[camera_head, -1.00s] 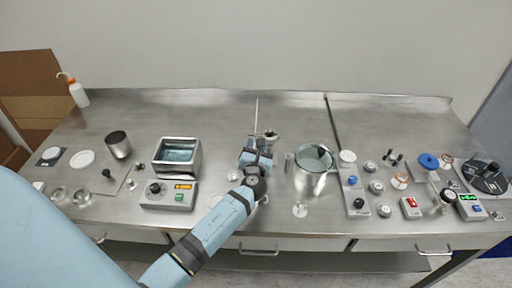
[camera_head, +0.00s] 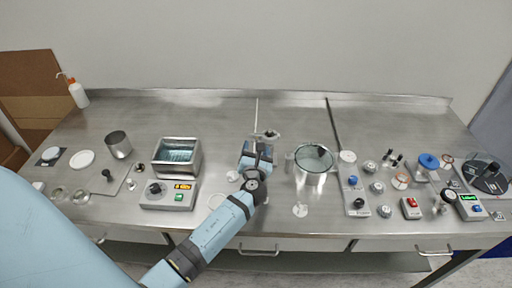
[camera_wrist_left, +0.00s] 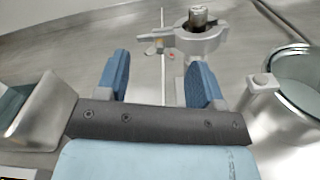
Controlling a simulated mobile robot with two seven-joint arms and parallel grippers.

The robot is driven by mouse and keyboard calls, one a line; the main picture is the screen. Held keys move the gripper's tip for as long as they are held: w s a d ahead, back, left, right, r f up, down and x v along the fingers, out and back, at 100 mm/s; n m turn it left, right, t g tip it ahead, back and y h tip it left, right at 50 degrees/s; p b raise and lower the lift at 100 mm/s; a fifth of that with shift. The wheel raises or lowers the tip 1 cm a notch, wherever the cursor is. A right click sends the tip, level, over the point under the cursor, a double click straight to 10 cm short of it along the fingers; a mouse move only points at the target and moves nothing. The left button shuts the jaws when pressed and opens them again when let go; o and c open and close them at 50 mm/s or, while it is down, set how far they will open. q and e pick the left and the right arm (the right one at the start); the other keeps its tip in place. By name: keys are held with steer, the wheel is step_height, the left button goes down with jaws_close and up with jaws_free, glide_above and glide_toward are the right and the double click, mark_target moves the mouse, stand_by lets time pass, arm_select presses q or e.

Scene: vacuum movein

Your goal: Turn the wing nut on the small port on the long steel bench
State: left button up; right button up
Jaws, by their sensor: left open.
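The small port (camera_head: 269,135) stands near the middle of the long steel bench (camera_head: 215,120), just beyond my left gripper. In the left wrist view a grey clamp ring (camera_wrist_left: 201,42) surrounds its dark metal top. An arm or fitting with a small copper-coloured part (camera_wrist_left: 152,49) sticks out on the ring's left; I cannot make out the wing nut clearly. My left gripper (camera_head: 257,150) is open and empty. Its two blue fingers (camera_wrist_left: 159,78) point towards the port, with the fitting ahead of the gap and apart from them. My right gripper is not in view.
A glass-lidded steel pot (camera_head: 312,178) stands close on the right of my left gripper. A steel water bath (camera_head: 177,157) and its control box (camera_head: 168,195) are on the left. Several knobs and small parts crowd the right side. The bench's back strip is mostly clear.

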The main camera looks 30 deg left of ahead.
arm_select(q)
steer(key=b+v, duration=0.1)
steer(key=v, duration=1.1)
steer(key=shift+s+d, duration=0.1)
